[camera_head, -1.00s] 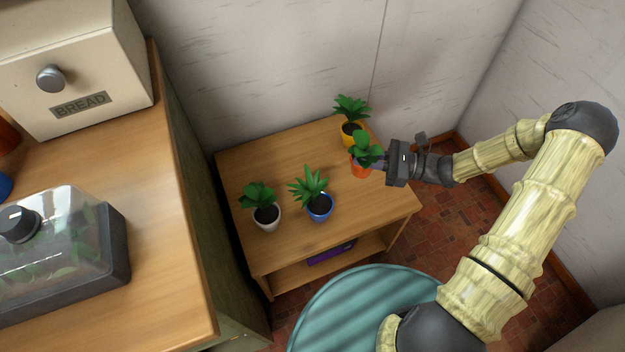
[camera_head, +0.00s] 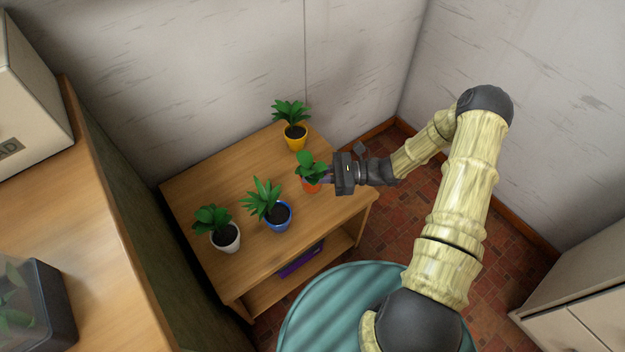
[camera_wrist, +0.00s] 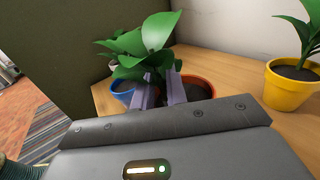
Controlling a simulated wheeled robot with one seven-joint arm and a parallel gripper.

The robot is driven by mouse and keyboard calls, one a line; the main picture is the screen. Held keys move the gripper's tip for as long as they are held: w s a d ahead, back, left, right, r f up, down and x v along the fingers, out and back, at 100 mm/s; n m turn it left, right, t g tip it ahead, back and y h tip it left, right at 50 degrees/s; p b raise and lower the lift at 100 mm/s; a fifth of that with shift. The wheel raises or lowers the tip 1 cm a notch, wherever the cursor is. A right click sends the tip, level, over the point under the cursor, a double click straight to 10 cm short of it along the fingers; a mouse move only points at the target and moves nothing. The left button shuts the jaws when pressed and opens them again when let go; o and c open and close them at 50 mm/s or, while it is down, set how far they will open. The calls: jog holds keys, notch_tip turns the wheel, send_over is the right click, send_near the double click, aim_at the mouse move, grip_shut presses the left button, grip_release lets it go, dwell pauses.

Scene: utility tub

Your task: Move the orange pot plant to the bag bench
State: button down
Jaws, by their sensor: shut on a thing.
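The orange pot plant (camera_head: 311,184) is at the right side of a low wooden table, between the yellow and blue pots. My gripper (camera_head: 326,178) reaches in from the right and is shut on its rim. In the wrist view the two fingers (camera_wrist: 165,92) pinch the rim of the orange pot (camera_wrist: 200,88), and green leaves cover part of them. I cannot tell whether the pot's base touches the tabletop. No bag bench can be made out in these frames.
The low table (camera_head: 190,187) also holds a yellow pot plant (camera_head: 296,142), a blue one (camera_head: 277,222) and a white one (camera_head: 228,242). A purple item (camera_head: 300,262) lies on its lower shelf. A round teal surface (camera_head: 310,315) stands in front.

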jog(key=shift+f, duration=1.3)
jog(key=shift+f+b, duration=0.15)
jog(key=shift+b, duration=0.15)
jog(key=c, duration=1.4)
grip_release()
jog(key=shift+r, duration=0.2)
jog(key=shift+d, duration=0.3)
jog(key=d+p, duration=0.2)
jog(key=d, duration=0.9)
jog(key=shift+d, duration=0.25)
